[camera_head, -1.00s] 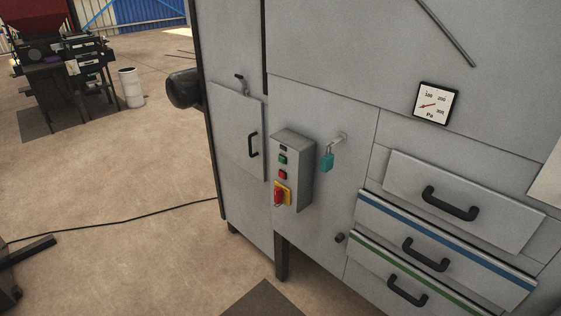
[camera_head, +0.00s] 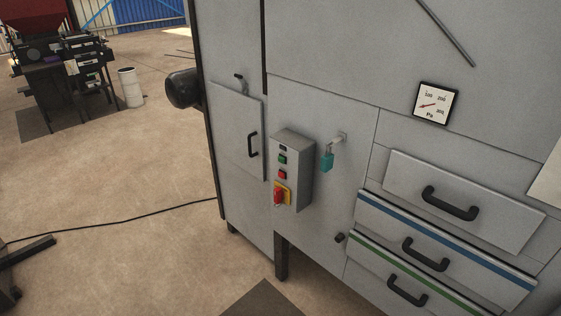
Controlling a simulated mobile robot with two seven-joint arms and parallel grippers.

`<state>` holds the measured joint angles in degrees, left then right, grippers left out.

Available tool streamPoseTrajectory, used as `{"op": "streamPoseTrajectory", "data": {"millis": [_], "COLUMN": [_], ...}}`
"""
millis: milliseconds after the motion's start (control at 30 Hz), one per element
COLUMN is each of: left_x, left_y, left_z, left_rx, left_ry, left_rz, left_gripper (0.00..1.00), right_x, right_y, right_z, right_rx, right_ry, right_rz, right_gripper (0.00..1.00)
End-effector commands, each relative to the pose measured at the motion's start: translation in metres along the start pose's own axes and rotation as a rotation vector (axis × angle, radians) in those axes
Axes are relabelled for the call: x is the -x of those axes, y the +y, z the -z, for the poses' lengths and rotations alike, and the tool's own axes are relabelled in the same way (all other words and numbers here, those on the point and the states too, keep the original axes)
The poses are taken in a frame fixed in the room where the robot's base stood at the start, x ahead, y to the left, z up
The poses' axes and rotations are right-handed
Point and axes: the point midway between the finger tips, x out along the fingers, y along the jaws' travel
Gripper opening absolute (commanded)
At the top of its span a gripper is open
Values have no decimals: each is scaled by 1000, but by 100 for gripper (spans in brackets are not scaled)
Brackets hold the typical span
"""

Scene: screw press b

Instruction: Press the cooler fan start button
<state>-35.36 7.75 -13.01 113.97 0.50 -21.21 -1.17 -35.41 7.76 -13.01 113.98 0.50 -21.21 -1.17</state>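A grey control box (camera_head: 302,172) is mounted on the front of a large grey cabinet (camera_head: 325,60). On its face, from top to bottom, are a small dark label or display (camera_head: 283,148), a green button (camera_head: 282,160), a red button (camera_head: 282,175) and a red rotary switch (camera_head: 279,196) on a yellow plate. I cannot read which button is marked as the cooler fan start. Neither of my grippers is in view.
A teal padlock (camera_head: 327,161) hangs right of the box. Drawers with black handles (camera_head: 451,203) and a pressure gauge (camera_head: 435,103) are further right. A cable (camera_head: 120,223) crosses the floor at left. A white bin (camera_head: 131,87) and a dark machine (camera_head: 65,70) stand behind.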

Motion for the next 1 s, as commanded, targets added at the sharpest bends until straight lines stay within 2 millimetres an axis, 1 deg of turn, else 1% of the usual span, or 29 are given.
{"op": "streamPoseTrajectory", "data": {"millis": [100, 167, 200, 267, 300, 333, 367, 1000], "left_x": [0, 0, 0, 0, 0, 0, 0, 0], "left_y": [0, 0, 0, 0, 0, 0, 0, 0], "left_z": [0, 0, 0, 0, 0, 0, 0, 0], "left_rx": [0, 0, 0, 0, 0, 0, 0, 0], "left_ry": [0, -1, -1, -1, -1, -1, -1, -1], "left_rz": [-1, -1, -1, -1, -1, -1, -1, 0], "left_gripper": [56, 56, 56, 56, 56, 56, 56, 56], "right_x": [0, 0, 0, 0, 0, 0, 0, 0], "right_y": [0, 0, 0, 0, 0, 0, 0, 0], "right_z": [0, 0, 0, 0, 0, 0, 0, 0], "right_rx": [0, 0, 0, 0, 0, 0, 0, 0], "right_ry": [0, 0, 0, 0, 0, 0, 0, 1], "right_rz": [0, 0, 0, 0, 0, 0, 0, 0], "right_gripper": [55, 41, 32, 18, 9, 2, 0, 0]}}
